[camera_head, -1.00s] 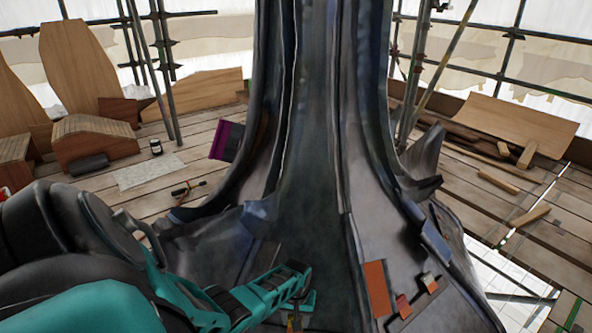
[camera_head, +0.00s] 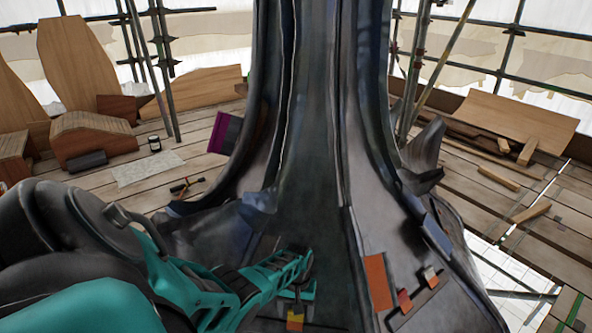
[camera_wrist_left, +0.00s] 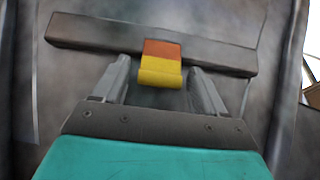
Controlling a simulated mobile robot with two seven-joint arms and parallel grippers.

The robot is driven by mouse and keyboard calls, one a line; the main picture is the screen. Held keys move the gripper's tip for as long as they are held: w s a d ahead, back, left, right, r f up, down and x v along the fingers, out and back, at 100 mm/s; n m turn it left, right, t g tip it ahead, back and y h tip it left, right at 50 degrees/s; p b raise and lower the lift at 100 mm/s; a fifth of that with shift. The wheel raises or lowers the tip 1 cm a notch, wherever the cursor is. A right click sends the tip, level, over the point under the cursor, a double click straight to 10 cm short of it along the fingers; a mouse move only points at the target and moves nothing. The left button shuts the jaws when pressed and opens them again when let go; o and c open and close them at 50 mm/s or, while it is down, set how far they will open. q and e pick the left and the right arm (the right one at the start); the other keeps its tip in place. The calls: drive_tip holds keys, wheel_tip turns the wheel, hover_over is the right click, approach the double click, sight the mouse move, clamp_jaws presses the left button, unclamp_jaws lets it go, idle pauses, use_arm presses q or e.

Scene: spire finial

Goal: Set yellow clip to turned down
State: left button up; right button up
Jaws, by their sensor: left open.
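The yellow clip (camera_wrist_left: 160,75) is a small folded tab with an orange upper part and a yellow lower part. It sits on a dark grey bar (camera_wrist_left: 85,33) fixed to the metal surface. In the head view the clip (camera_head: 295,318) shows just below my left gripper (camera_head: 297,300), near the bottom edge. In the left wrist view my left gripper (camera_wrist_left: 160,88) is open, with one finger on each side of the clip. A gap shows on both sides; I cannot tell how deep the fingers reach. My right gripper is not in view.
The tall dark metal spire (camera_head: 318,150) fills the middle. To the right on its base are an orange plate (camera_head: 378,282), a red clip (camera_head: 404,299) and another clip (camera_head: 430,277) on a bar. Wooden planks (camera_head: 475,205) and scaffold poles surround it.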

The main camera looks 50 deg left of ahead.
use_arm(q)
wheel_tip(320, 180, up, 13)
drive_tip(key=w+a+p, duration=0.1)
drive_tip(key=p, duration=0.7)
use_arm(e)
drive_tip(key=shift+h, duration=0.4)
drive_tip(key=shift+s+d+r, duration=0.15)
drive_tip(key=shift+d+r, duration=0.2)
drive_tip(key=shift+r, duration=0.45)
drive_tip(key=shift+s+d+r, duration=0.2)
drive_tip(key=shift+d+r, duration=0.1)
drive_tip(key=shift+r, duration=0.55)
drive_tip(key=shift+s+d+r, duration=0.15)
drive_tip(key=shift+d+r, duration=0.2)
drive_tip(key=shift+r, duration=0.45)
use_arm(q)
drive_tip(key=shift+f, duration=0.15)
